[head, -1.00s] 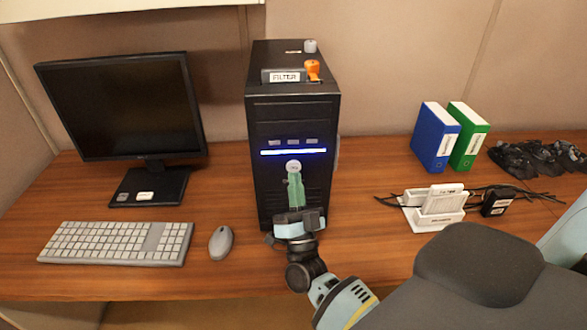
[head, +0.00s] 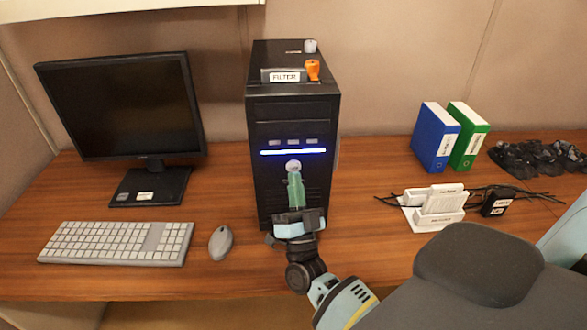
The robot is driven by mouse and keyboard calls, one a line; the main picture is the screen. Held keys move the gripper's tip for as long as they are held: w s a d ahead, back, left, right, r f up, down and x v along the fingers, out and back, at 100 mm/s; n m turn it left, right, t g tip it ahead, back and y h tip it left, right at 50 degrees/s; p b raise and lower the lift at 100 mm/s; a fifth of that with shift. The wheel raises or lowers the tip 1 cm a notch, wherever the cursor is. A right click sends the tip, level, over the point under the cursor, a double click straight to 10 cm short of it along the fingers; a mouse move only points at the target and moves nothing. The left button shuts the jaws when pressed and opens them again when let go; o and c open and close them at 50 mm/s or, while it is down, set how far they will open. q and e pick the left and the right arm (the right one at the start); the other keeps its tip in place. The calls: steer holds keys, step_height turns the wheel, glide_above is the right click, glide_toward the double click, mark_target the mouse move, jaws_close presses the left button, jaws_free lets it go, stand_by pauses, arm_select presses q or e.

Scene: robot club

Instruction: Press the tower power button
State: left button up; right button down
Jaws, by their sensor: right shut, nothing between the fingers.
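The black computer tower (head: 290,114) stands upright on the wooden desk. A light strip (head: 293,152) on its front glows blue-white. The round, pale power button (head: 293,167) sits just below the strip. My right gripper (head: 295,178) is in front of the tower, its green fingers shut and empty, pointing at the button. The fingertips are at the button's lower edge in the picture; I cannot tell whether they touch it. My left gripper is not in view.
A dark monitor (head: 122,105), keyboard (head: 115,242) and mouse (head: 220,242) are on the left. Binders (head: 435,137), a white dock (head: 436,208) and cables are on the right. A dark chair back (head: 480,262) fills the lower right. A labelled filter (head: 285,77) and orange knob (head: 312,69) top the tower.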

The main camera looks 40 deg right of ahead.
steer(key=shift+w, duration=0.1)
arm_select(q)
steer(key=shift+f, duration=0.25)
arm_select(e)
steer(key=shift+w+d, duration=0.25)
steer(key=shift+w, duration=0.05)
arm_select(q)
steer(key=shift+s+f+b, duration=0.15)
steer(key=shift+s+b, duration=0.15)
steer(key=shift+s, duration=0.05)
arm_select(e)
steer(key=shift+w+d, duration=0.25)
steer(key=shift+w, duration=0.15)
stand_by(0.4)
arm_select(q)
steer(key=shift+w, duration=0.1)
arm_select(e)
steer(key=shift+s+a, duration=0.1)
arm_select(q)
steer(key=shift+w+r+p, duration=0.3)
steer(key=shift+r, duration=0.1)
arm_select(e)
steer(key=shift+s+a, duration=0.4)
steer(key=shift+s, duration=0.3)
